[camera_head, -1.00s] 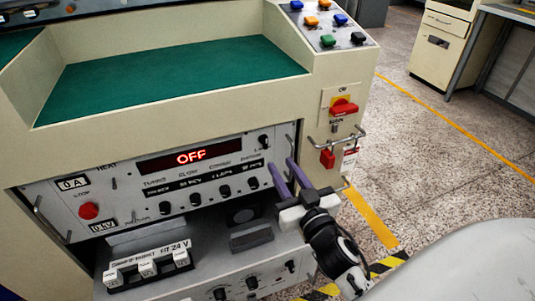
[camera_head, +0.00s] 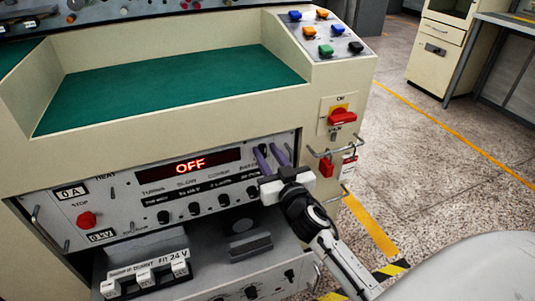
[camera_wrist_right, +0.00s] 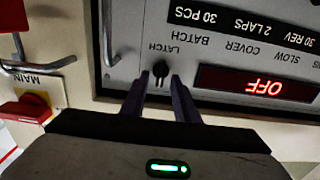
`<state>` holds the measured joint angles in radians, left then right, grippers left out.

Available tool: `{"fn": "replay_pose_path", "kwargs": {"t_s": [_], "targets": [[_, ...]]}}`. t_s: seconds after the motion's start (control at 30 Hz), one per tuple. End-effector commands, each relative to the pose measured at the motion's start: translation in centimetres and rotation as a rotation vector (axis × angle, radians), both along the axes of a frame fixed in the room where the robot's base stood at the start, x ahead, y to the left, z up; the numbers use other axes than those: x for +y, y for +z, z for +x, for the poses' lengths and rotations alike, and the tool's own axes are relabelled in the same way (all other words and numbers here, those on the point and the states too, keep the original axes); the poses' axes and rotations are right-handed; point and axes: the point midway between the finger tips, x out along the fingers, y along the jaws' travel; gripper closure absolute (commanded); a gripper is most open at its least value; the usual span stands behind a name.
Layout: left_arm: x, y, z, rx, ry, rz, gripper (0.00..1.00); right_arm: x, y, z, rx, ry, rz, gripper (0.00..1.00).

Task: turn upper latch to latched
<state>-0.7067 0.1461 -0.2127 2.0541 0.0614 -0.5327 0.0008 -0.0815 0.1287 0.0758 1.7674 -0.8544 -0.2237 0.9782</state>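The upper latch is a small black knob (camera_wrist_right: 160,69) marked LATCH, seen upside down in the right wrist view. It is on the upper panel (camera_head: 120,190), at its upper right in the head view, where the fingers partly cover it. My right gripper (camera_head: 267,150) reaches it from below right with two purple fingers. In the right wrist view the gripper (camera_wrist_right: 158,88) is open, one finger on each side of the knob, with a gap visible on both sides. Whether the tips overlap the knob in depth I cannot tell. My left gripper is not in view.
A red OFF display (camera_head: 190,163) sits left of the latch. A metal handle (camera_head: 333,150) and a red main switch (camera_head: 342,116) stick out close by on the right. A lower drawer with a white switch block (camera_head: 146,274) lies below.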

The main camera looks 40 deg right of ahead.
Motion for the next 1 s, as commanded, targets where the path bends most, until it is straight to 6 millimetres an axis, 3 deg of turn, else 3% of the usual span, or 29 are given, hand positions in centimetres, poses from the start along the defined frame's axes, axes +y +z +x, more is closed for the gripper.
{"fn": "replay_pose_path", "kwargs": {"t_s": [0.03,0.17,0.57,1.0], "targets": [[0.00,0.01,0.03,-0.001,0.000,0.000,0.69,0.00,0.00,-0.02,0.000,0.000,0.000,0.80],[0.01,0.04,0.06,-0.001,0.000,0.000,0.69,0.02,0.00,-0.03,0.000,0.000,0.000,1.00],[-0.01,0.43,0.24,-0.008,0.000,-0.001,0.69,0.08,0.02,-0.02,0.010,0.000,-0.045,1.00],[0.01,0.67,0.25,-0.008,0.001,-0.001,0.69,0.37,0.01,0.07,0.086,-0.001,-0.364,1.00]]}}
